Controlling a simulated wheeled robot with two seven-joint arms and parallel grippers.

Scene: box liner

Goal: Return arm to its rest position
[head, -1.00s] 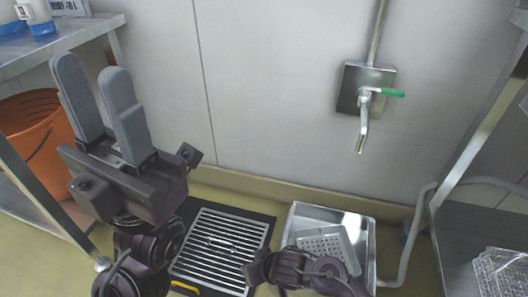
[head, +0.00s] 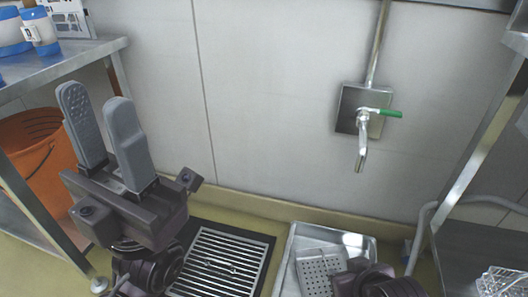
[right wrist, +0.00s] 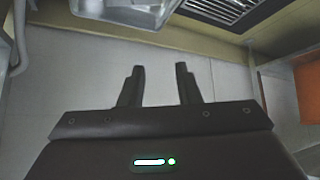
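My left gripper (head: 104,134) is raised at the left of the head view, its two grey fingers pointing up. There is a gap between the fingers and nothing in it. My right gripper (right wrist: 160,72) shows in the right wrist view with its two dark fingers apart and nothing between them. In the head view only a dark part of my right arm shows at the bottom edge, in front of the steel basin. The right gripper itself is out of the head view.
A steel basin (head: 366,245) and a floor grate (head: 222,262) lie below the wall. A tap with a green lever (head: 382,112) is on the wall. Steel shelving (head: 95,50) with an orange bucket (head: 38,150) stands left. A steel table (head: 455,250) with a wire basket (head: 500,281) stands right.

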